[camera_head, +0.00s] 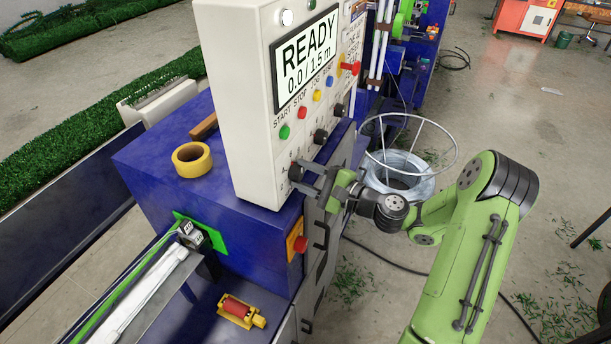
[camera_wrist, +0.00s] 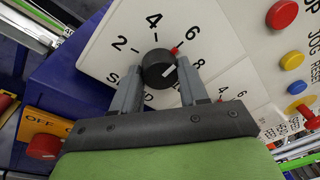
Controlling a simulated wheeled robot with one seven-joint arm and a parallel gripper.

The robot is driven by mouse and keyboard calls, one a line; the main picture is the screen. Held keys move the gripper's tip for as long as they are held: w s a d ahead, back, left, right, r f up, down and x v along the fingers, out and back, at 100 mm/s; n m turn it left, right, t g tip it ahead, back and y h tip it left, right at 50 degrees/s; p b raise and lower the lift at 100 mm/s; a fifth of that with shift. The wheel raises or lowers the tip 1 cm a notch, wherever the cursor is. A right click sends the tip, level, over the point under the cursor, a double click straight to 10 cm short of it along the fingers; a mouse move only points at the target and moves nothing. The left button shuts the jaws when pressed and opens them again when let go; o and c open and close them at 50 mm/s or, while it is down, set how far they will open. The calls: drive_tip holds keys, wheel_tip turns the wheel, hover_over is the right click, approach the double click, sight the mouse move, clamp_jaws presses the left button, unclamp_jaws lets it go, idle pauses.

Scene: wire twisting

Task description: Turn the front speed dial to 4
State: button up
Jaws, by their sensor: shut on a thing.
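The speed dial is a black round knob (camera_wrist: 158,68) on the white control panel, with printed numbers 2, 4, 6 and 8 around it in the wrist view. A short white line marks the knob's face. My gripper (camera_wrist: 160,88) has its two grey fingers on either side of the knob, shut on it. The lettering below is partly hidden by the fingers. In the head view my gripper (camera_head: 308,179) reaches the dial (camera_head: 295,172) at the panel's lower front edge.
The panel's display (camera_head: 305,58) reads READY, 0.0 / 1.5 m. Coloured buttons and another black knob (camera_head: 320,136) sit above the dial. A red button (camera_head: 300,244) on an orange plate is below. A yellow tape roll (camera_head: 192,160) lies on the blue cabinet.

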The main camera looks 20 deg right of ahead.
drive_tip(key=n+b, duration=0.2)
drive_tip(key=b, duration=0.1)
drive_tip(key=shift+f+n, duration=0.3)
drive_tip(key=n+b, duration=0.2)
drive_tip(key=b, duration=0.1)
drive_tip(key=shift+n+y+b, duration=0.3)
drive_tip(key=shift+n+b, duration=0.05)
drive_tip(key=shift+n, duration=0.05)
drive_tip(key=n+b, duration=0.4)
drive_tip(key=shift+r+n+b, duration=0.15)
drive_tip(key=shift+n+b, duration=0.25)
drive_tip(key=shift+b, duration=0.05)
drive_tip(key=o, duration=1.1)
drive_tip(key=shift+c, duration=0.2)
drive_tip(key=v, duration=1.5)
drive_tip(key=shift+d+f, duration=0.3)
drive_tip(key=shift+d, duration=0.05)
drive_tip(key=shift+s+a, duration=0.1)
